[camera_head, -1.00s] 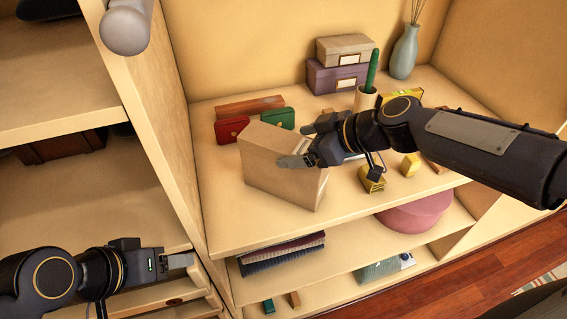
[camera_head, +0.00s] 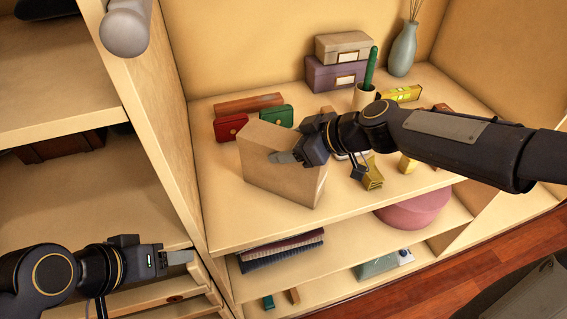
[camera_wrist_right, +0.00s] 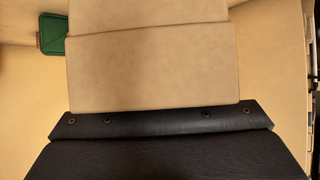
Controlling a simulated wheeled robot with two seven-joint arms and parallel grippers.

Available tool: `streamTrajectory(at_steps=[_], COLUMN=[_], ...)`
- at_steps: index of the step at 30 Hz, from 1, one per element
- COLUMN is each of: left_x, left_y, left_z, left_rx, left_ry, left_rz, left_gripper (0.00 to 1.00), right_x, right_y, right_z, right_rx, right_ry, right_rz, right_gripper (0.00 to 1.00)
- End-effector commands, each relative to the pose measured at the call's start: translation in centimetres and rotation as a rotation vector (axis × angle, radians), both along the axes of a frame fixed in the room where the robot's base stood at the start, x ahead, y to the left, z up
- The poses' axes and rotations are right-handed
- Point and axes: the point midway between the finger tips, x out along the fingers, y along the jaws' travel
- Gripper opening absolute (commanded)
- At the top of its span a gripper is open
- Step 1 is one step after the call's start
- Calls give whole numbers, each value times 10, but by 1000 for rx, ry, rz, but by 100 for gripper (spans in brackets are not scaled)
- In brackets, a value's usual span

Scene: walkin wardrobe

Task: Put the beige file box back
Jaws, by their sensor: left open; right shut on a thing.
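The beige file box (camera_head: 268,178) stands upright, turned at an angle, near the front left of the wardrobe shelf. My right gripper (camera_head: 290,156) reaches in from the right and is shut on the upper right part of the box; one finger lies across its near face. The other finger is hidden behind the box and the wrist. In the right wrist view the box (camera_wrist_right: 155,75) fills the upper middle, close to the camera. My left gripper (camera_head: 180,258) is open and empty at the lower left, away from the box.
Red (camera_head: 230,127) and green (camera_head: 277,116) wallets stand just behind the box. A grey box on a purple box (camera_head: 330,76), a green cactus pot (camera_head: 366,97) and a blue vase (camera_head: 403,52) stand at the back.

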Motion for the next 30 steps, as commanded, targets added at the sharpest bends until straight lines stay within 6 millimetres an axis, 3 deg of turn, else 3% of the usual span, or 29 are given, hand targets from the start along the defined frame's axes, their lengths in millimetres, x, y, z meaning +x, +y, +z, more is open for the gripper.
streamTrajectory(at_steps=[1,4,17,23,30], left_x=[0,0,0,0,0], left_y=[0,0,0,0,0], left_z=[0,0,0,-1,-3], left_rx=[0,0,0,0,0], left_ry=[0,0,0,0,0], left_rz=[0,0,0,0,0], left_gripper=[61,61,61,61,61], right_x=[0,0,1,1,-24], right_y=[0,0,0,0,-19], right_z=[0,0,10,35,73], right_rx=[0,0,3,4,5], right_ry=[0,0,-7,-11,-15], right_rz=[0,0,0,-1,-3], right_gripper=[13,0,0,0,0])
